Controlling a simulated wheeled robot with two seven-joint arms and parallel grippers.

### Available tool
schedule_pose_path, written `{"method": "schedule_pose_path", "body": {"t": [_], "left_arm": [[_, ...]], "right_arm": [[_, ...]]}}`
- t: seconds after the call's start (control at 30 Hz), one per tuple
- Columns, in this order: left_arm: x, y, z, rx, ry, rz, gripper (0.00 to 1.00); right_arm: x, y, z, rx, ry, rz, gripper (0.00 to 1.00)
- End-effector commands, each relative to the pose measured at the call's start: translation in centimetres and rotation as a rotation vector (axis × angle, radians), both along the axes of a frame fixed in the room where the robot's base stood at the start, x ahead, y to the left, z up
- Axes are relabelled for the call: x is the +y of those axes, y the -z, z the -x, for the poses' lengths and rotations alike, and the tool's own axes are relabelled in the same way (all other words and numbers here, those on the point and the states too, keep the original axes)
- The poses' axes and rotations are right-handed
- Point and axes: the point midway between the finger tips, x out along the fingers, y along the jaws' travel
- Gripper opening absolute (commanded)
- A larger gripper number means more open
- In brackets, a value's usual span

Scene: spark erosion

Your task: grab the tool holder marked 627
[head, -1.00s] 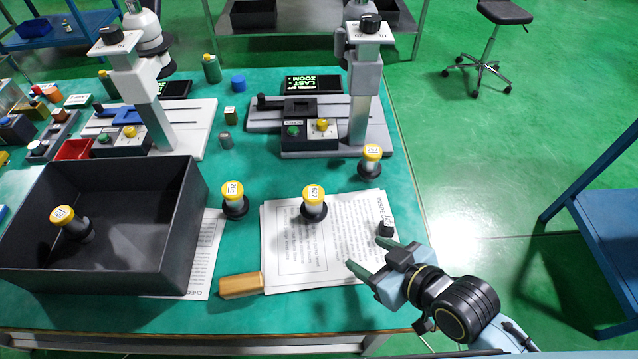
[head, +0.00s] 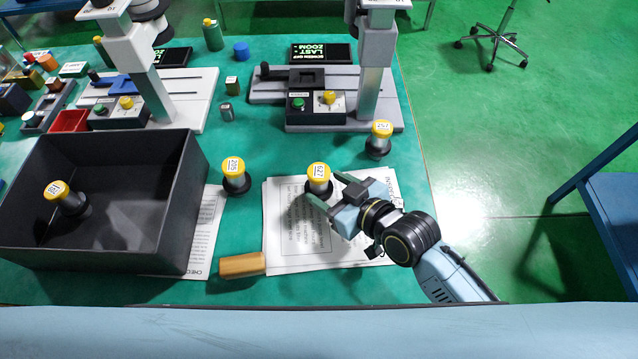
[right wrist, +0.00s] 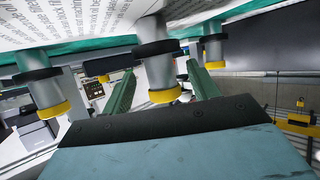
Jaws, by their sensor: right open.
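The tool holder marked 627 (head: 318,179) stands upright on the printed sheets, with a yellow top, pale body and dark base. My right gripper (head: 326,188) is open, with its fingertips close to this holder on its right side. In the right wrist view, which is upside down, a yellow-topped holder (right wrist: 158,72) shows between the open fingers (right wrist: 162,88). Whether the fingers touch it cannot be told. Similar holders marked 205 (head: 234,176) and one at the right (head: 379,139) stand nearby. My left gripper is not in view.
A dark grey bin (head: 184,220) at the left holds another yellow-topped holder (head: 66,198). A wooden block (head: 242,265) lies at the sheets' (head: 287,252) near left corner. Two measuring stands (head: 360,115) (head: 190,95) stand behind. Green table shows between them.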

Motion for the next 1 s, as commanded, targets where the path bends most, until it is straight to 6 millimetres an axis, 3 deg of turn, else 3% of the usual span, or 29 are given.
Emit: {"method": "schedule_pose_path", "body": {"t": [0.2, 0.5, 0.9, 1.0], "left_arm": [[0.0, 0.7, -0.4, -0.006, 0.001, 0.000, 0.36], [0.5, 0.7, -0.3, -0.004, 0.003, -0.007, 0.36], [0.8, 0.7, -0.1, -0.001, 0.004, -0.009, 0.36], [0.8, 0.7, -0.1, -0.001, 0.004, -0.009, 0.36]], "right_arm": [[2.0, 1.1, -2.2, 0.000, 0.001, -0.001, 0.60], [2.3, 1.3, -2.6, 0.000, 0.001, 0.000, 0.60], [2.2, 1.4, -2.5, 0.003, 0.001, 0.003, 0.07], [2.2, 1.3, -2.5, 0.000, 0.001, 0.001, 0.00]]}}
